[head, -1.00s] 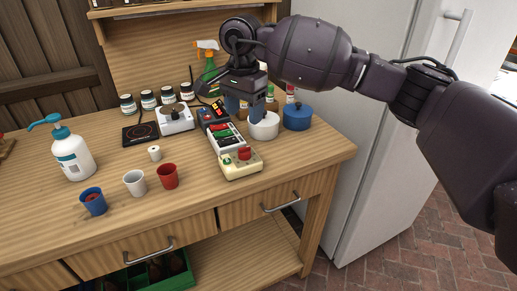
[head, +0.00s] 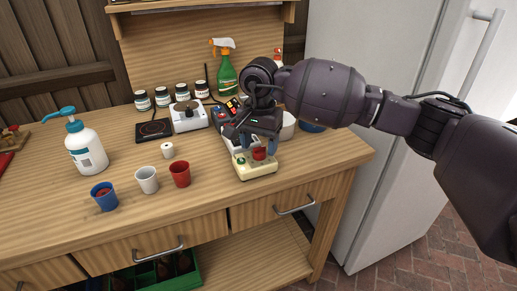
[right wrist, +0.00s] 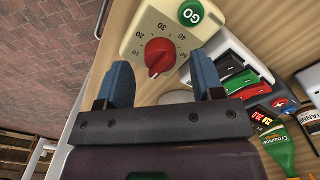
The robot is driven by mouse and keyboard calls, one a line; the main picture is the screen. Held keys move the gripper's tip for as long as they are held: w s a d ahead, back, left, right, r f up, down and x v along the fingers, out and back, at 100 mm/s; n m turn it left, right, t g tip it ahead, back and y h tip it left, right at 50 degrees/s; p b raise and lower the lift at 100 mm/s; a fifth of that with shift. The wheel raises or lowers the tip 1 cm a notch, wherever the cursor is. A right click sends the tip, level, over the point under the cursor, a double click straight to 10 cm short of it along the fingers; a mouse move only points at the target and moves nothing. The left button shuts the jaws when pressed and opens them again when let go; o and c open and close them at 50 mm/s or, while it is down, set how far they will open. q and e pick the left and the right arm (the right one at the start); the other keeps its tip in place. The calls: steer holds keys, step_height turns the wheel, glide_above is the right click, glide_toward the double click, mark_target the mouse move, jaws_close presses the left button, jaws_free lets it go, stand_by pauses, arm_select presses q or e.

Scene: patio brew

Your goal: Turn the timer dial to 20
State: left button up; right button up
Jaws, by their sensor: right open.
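The cream timer box (head: 253,170) stands near the bench's front right, with a red dial (head: 259,154) on top and a green GO button. In the right wrist view the red dial (right wrist: 160,54) sits in a ring of numbers. Its pale pointer mark is at the lower end, toward my gripper, away from the 20, which appears at the upper left of the dial. My right gripper (head: 256,147) is open just above the dial, one blue finger to each side. In the right wrist view its fingertips (right wrist: 163,76) are apart with nothing between them. My left gripper is out of view.
A panel with coloured switches (right wrist: 230,90) lies directly behind the timer. A white pot (head: 288,127) and a blue pot (head: 312,127) stand close behind right. A red cup (head: 180,175), white cup (head: 147,181) and blue cup (head: 104,197) stand left.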

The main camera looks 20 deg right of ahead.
steer(key=shift+f, duration=0.9)
steer(key=c, duration=0.9)
steer(key=shift+r+m, duration=0.15)
steer(key=shift+m, duration=0.15)
